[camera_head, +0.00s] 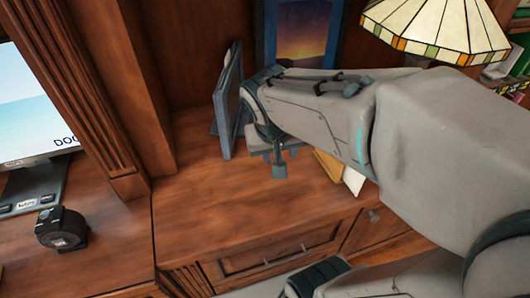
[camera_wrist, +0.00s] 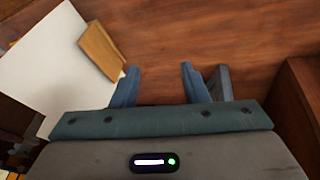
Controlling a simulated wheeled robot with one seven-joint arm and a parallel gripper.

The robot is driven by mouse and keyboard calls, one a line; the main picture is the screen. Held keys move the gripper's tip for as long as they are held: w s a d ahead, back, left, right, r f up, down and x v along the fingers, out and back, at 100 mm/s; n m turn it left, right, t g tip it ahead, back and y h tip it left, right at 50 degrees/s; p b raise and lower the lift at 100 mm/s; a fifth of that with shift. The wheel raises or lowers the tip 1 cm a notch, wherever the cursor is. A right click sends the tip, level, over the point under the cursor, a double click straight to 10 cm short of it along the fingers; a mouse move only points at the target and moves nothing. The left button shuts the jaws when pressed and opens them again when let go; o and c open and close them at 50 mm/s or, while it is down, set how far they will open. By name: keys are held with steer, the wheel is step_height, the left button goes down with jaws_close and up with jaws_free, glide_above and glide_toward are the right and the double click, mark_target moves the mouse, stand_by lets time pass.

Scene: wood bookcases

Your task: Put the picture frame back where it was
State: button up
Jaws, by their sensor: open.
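A dark grey picture frame (camera_head: 229,103) stands upright on the wooden cabinet top, seen nearly edge-on in the head view. A second picture (camera_head: 302,38), with a blue frame and a sunset image, stands at the back, partly hidden by my arm. My gripper (camera_head: 276,164) is low over the cabinet top, just right of the grey frame. In the wrist view my gripper (camera_wrist: 159,70) is open, with bare wood between its fingers. A grey edge (camera_wrist: 223,82) beside the right finger looks like the grey frame. I cannot tell whether they touch.
A light wooden block (camera_head: 328,166) and a white sheet-like item (camera_head: 353,180) lie right of my gripper. A stained-glass lamp (camera_head: 437,28) is at back right. A wooden pillar (camera_head: 88,90) and monitor (camera_head: 35,95) are left. The cabinet top's front is clear.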

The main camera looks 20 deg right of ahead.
steer(key=s+a+f+n+y, duration=0.1)
steer(key=s+a+n+y, duration=0.1)
steer(key=s, duration=0.3)
steer(key=shift+a+f+g+y, duration=0.3)
steer(key=shift+a+f+g, duration=0.05)
steer(key=shift+a+g, duration=0.05)
steer(key=shift+s+r, duration=0.1)
steer(key=shift+r, duration=0.05)
steer(key=p+v, duration=0.2)
steer(key=w+p+v, duration=0.1)
steer(key=p+v, duration=0.2)
steer(key=shift+d+r, duration=0.1)
steer(key=shift+r, duration=0.15)
